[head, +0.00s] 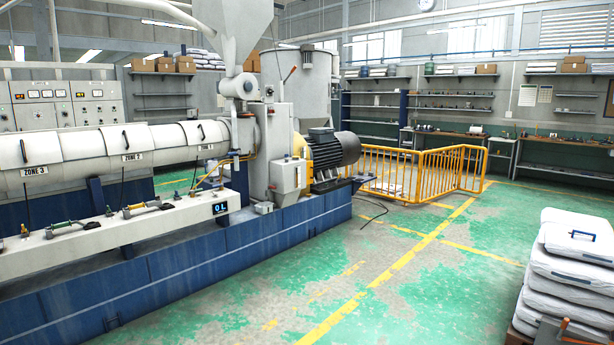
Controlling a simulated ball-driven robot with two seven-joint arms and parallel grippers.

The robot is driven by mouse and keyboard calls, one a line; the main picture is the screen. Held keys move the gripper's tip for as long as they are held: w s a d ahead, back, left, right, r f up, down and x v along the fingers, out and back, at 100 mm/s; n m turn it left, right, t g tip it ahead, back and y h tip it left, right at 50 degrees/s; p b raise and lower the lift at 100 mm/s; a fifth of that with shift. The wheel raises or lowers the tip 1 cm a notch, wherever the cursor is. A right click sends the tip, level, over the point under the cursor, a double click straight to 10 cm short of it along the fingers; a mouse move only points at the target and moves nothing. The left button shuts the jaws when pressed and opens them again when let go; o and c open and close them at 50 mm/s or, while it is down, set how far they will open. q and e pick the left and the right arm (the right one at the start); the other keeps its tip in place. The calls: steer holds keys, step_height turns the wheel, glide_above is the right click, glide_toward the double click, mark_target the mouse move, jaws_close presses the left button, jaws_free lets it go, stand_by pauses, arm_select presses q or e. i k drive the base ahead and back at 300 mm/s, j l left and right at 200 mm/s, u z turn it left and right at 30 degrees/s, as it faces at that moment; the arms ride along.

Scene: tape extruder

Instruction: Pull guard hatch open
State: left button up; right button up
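The extruder's long white barrel (100,155) runs across the left side. Its light covers marked ZONE 3 (38,150), ZONE 2 (125,142) and a third zone carry dark handles and lie closed along the barrel. A light gearbox housing (278,130) stands at the barrel's right end, with a smaller grey box (287,178) on its front. I cannot tell for sure which of these panels is the guard hatch. Neither of my grippers is in view.
A blue base (210,260) and pale ledge (110,232) with small fittings and a display (221,209) front the barrel. A dark motor (335,150) sits beside yellow railings (420,170). Stacked white bags (572,275) stand at right. The green floor between is open.

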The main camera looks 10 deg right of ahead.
mark_target(310, 171)
steer(key=i+l+z, duration=0.4)
steer(key=i+z, duration=0.35)
steer(key=i, duration=0.15)
steer(key=i+z, duration=0.2)
steer(key=i, duration=4.8)
steer(key=l, duration=0.1)
